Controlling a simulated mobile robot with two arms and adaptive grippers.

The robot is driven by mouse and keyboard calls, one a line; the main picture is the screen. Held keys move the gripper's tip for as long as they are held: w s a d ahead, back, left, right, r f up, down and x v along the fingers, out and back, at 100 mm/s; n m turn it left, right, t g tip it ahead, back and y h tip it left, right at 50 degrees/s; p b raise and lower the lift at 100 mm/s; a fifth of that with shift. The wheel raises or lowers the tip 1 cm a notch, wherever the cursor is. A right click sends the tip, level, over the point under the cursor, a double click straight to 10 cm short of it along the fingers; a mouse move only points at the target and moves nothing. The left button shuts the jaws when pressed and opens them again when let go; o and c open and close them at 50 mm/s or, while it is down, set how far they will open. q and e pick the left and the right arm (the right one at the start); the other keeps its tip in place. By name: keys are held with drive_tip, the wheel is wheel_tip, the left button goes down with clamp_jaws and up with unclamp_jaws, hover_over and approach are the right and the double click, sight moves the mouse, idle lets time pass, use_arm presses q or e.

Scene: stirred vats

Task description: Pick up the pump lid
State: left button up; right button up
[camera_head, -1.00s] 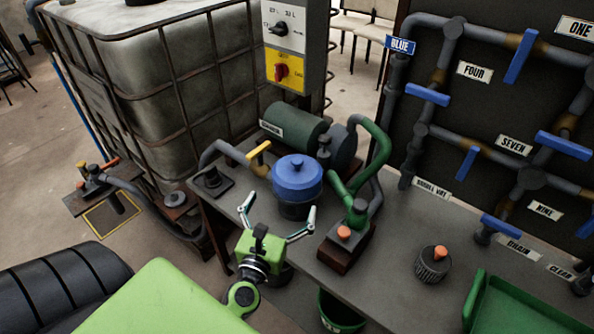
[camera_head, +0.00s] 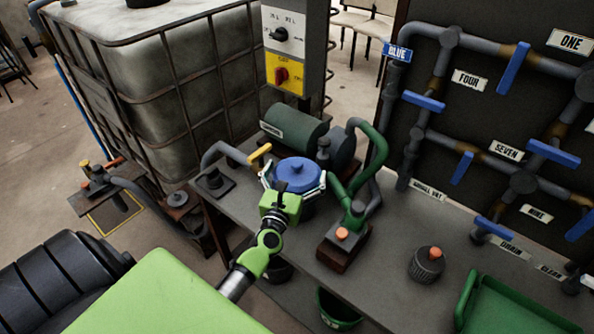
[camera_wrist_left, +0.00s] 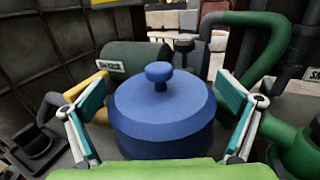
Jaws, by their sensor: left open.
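The pump lid (camera_head: 298,174) is a round blue cap with a small knob on top, sitting on the dark pump body on the bench. It fills the middle of the left wrist view (camera_wrist_left: 161,110). My left gripper (camera_head: 294,184) is open, with one finger on each side of the lid. In the left wrist view the fingers (camera_wrist_left: 160,118) stand apart from the lid, with gaps on both sides. The near side of the lid is partly hidden by the gripper in the head view. My right gripper is not in view.
A green motor (camera_head: 295,128) stands behind the lid, and green pipes (camera_head: 372,160) rise to its right. A yellow-handled valve (camera_head: 259,154) is close on the left. A black knurled cap (camera_head: 426,265) and a green tray (camera_head: 520,305) are at the right.

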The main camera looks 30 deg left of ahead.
use_arm(q)
drive_tip(key=shift+w+a, duration=0.15)
drive_tip(key=shift+w, duration=0.2)
drive_tip(key=shift+s, duration=0.15)
drive_tip(key=c, duration=2.6)
drive_tip(key=shift+f, duration=0.1)
clamp_jaws()
